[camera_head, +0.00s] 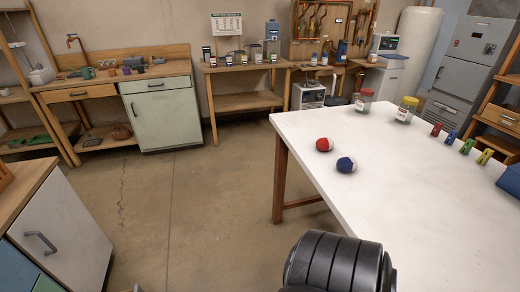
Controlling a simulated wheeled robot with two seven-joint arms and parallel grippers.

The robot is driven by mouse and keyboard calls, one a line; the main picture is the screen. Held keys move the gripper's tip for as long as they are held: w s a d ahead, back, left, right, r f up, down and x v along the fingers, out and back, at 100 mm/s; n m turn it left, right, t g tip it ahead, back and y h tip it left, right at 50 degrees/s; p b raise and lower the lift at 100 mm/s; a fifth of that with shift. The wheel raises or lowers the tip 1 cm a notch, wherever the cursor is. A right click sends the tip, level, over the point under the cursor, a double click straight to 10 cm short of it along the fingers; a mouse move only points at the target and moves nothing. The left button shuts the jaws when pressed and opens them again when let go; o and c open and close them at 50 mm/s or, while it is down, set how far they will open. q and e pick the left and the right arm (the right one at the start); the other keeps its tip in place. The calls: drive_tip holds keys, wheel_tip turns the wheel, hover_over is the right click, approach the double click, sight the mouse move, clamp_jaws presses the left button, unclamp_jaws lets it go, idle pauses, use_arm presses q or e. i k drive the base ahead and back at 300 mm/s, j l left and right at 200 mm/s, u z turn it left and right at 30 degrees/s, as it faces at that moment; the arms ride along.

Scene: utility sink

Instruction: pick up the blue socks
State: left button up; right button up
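The blue socks (346,165) are a small rolled ball, dark blue with a pale patch, on the white table (400,220) near its left edge. A similar red and white rolled ball (324,145), which looks like red socks, lies just behind and to the left of it, close but apart. Neither gripper shows in the head view. A black ribbed part, likely of my own arm, fills the bottom middle and covers part of the table's near left edge.
On the table stand a red-lidded jar (364,99), a yellow-lidded jar (406,109) and several coloured clips (467,146). A blue object (510,180) sits at the right edge. A white cabinet (60,230) is at left; the floor between (190,210) is clear.

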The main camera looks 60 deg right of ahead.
sight(347, 165)
drive_tip(key=z, duration=3)
